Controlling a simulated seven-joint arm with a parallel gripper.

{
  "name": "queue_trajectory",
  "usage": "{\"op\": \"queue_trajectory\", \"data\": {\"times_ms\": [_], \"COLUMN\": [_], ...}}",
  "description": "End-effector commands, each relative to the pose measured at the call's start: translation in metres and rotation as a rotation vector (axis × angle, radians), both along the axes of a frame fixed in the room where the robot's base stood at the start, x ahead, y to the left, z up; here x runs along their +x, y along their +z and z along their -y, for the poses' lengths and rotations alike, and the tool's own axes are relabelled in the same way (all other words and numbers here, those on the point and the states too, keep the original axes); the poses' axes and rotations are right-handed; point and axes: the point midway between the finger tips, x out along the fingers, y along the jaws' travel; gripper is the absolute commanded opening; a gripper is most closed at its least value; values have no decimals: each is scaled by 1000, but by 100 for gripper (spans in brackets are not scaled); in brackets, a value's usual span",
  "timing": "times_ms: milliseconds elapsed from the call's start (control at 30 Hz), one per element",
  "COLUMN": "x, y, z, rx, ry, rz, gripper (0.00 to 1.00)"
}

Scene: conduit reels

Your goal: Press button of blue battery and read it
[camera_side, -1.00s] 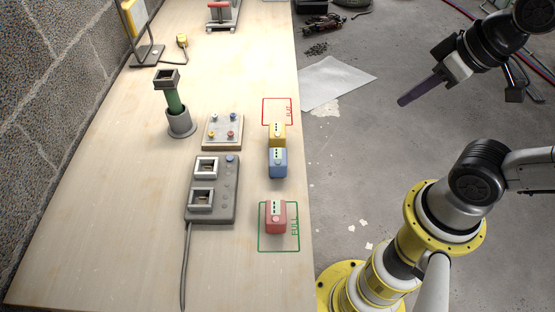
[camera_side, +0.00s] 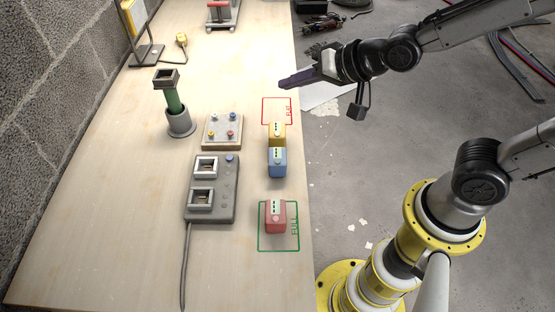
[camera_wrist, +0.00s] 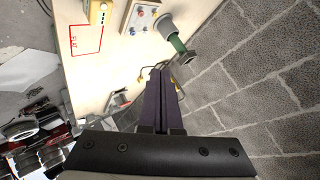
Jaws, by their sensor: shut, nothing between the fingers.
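The blue battery (camera_side: 278,163) stands on the table near its right edge. Its top has a pale panel with small dark marks, too small to read here. The yellow battery (camera_side: 277,133) stands directly behind it, very close. The red battery (camera_side: 276,216) stands nearer, inside the green FULL outline (camera_side: 263,243). My gripper (camera_side: 283,83) is shut and empty, above and behind the yellow battery near the red FLAT outline (camera_side: 266,107). In the wrist view the gripper (camera_wrist: 160,75) points towards the wall side, and part of the yellow battery (camera_wrist: 98,12) shows at the top. The blue battery is not visible there.
A grey charger block (camera_side: 228,190) with two square sockets and a cable lies left of the batteries. A board with coloured knobs (camera_side: 222,132) and a green post in a grey cup (camera_side: 180,122) stand behind it. The table's front area is clear.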

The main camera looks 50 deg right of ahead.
Motion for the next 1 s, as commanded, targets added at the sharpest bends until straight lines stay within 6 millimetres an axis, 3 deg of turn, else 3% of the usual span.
{"op": "queue_trajectory", "data": {"times_ms": [100,300,767,1000], "x": [0,-11,-14,-14], "y": [-37,-70,-73,-91], "z": [-22,-37,-42,-42], "rx": [-1,-27,-32,-33], "ry": [45,93,110,109], "rz": [-56,-127,-135,-139], "gripper": [0,0,0,0]}}
